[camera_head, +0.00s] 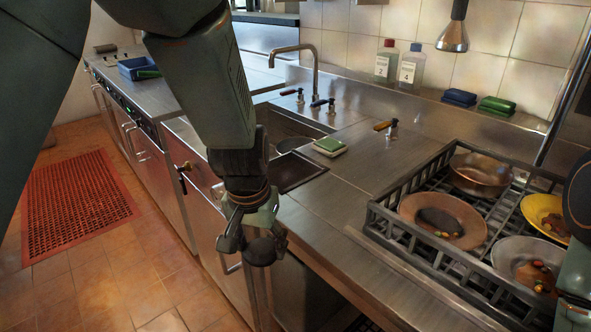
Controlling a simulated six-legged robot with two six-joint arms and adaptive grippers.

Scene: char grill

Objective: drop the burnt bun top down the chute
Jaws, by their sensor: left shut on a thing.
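My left gripper (252,238) hangs pointing down in front of the counter's front edge. It is shut on a small dark rounded thing, which looks like the burnt bun top (262,251); the fingers hide part of it. A dark square recess (298,174) in the steel counter lies above and to the right of the gripper in the picture. It may be the chute, but I cannot tell for sure. My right gripper (575,302) is only partly in view at the right edge, and its fingers do not show clearly.
A green-and-white sponge (330,147) lies beside the recess. A tap (300,48) and two bottles (411,66) stand behind. A red mat (75,200) lies on the floor.

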